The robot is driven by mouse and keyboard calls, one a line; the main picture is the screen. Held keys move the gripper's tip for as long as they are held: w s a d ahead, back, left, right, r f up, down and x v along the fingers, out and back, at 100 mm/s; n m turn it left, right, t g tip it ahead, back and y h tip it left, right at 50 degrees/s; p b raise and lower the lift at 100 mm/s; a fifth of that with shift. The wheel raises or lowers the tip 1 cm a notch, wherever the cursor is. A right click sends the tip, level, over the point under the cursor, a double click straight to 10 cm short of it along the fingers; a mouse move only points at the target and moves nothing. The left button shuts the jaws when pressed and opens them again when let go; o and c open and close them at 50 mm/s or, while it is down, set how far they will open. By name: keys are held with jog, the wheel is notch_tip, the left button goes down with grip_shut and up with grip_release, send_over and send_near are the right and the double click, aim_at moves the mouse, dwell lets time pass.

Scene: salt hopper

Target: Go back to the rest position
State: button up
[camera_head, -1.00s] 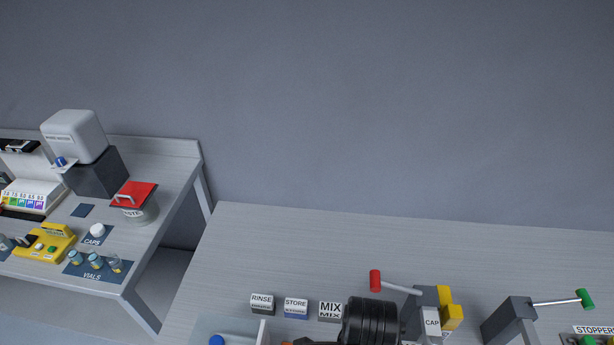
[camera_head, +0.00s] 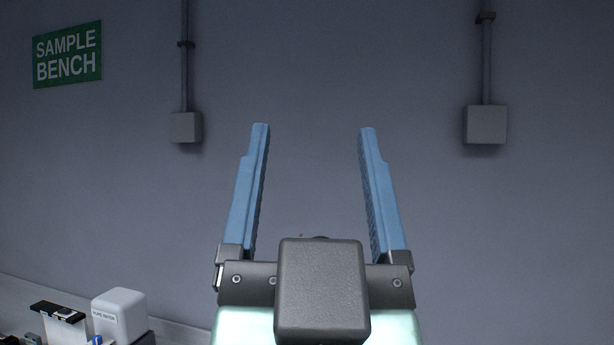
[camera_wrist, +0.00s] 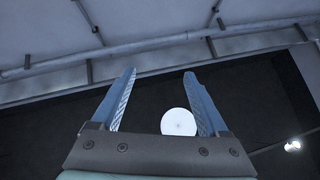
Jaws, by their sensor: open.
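My gripper (camera_head: 314,128) is raised in front of the grey wall in the head view, its two blue fingers pointing up and spread wide apart. Nothing is between the fingers. In the wrist view my gripper (camera_wrist: 160,75) is also open and empty. The wrist camera faces up toward the ceiling, with a pipe (camera_wrist: 160,44) running across and a round white lamp (camera_wrist: 179,122) showing behind the right finger.
A green SAMPLE BENCH sign (camera_head: 68,54) and two grey wall boxes (camera_head: 186,127) (camera_head: 486,125) with conduits are on the wall. A white dispenser (camera_head: 120,315) stands on the bench at lower left. The space around my gripper is clear.

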jog(key=shift+s+a+r+n+t, duration=0.25)
jog(key=shift+s+r+n+t, duration=0.2)
jog(key=shift+s+r, duration=0.55)
notch_tip(320, 180, down, 4)
jog(key=b, duration=0.4)
jog(key=shift+w+f, duration=0.1)
jog(key=shift+f, duration=0.15)
